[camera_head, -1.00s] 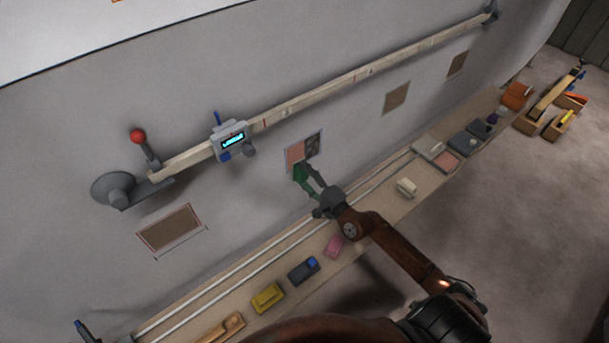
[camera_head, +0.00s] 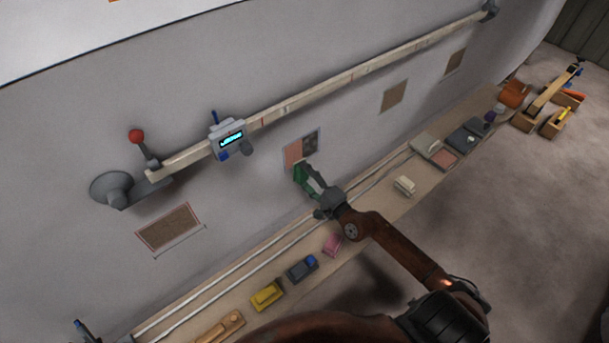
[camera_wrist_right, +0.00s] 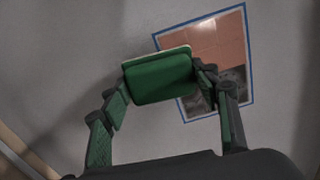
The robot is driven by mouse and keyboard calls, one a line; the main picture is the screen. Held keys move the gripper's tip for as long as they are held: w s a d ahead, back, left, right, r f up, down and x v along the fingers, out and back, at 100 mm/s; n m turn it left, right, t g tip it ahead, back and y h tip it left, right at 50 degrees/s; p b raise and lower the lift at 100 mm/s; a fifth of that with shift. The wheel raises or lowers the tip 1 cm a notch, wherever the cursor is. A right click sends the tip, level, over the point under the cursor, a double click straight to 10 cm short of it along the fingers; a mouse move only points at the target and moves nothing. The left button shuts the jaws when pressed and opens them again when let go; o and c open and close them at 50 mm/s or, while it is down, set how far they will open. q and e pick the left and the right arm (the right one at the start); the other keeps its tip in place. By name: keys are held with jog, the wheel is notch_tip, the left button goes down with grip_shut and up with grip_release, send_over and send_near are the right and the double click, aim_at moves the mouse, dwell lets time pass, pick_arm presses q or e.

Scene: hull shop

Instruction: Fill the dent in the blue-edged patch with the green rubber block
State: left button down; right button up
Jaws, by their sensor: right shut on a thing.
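The blue-edged patch (camera_head: 295,152) is on the grey hull wall, above the shelf. It has a salmon part and a dark, mottled grey part; both also show in the right wrist view, where its blue border (camera_wrist_right: 247,60) is clear. My right gripper (camera_head: 309,179) is shut on the green rubber block (camera_wrist_right: 160,82), just below the patch in the head view. The block has a pale layer along its far edge. In the right wrist view it overlaps the patch's left side; I cannot tell whether it touches the wall. My left gripper is not in view.
A wooden rail (camera_head: 350,77) with a display gauge (camera_head: 230,139) crosses the wall above the patch. Brown patches (camera_head: 170,228) are elsewhere on the wall. The shelf below holds a yellow block (camera_head: 267,295), a pink block (camera_head: 333,245), a cream block (camera_head: 404,186) and trays.

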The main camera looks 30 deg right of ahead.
jog(key=shift+d, duration=0.1)
jog(key=d+b, duration=0.2)
jog(key=d, duration=0.1)
jog(key=shift+w+r, duration=0.1)
jog(key=shift+a, duration=0.1)
jog(key=shift+w, duration=0.6)
dwell(0.4)
